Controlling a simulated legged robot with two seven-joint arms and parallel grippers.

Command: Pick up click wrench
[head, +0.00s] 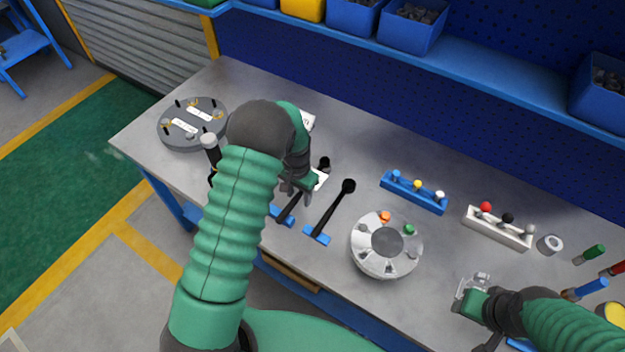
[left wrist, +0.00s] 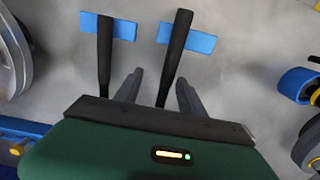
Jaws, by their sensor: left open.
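Two black wrench-like tools lie on the grey workbench (head: 345,285), each with a blue piece at its near end. The right one (head: 334,209) is in full view. The left one (head: 291,208) is partly hidden by my left gripper (head: 297,188). I cannot tell which is the click wrench. In the left wrist view, my open left gripper (left wrist: 158,88) has the left tool's dark shaft (left wrist: 174,55) between its fingers, not clamped. The other tool (left wrist: 105,60) lies outside the fingers. My right gripper (head: 473,297) is over the front right of the bench; its jaws are unclear.
A round flanged part (head: 387,244) sits right of the tools. A dark round plate (head: 193,124) stands at the bench's left end. A blue rack (head: 414,192) and a white rack (head: 498,229) stand farther right. Bins (head: 411,28) line the shelf behind.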

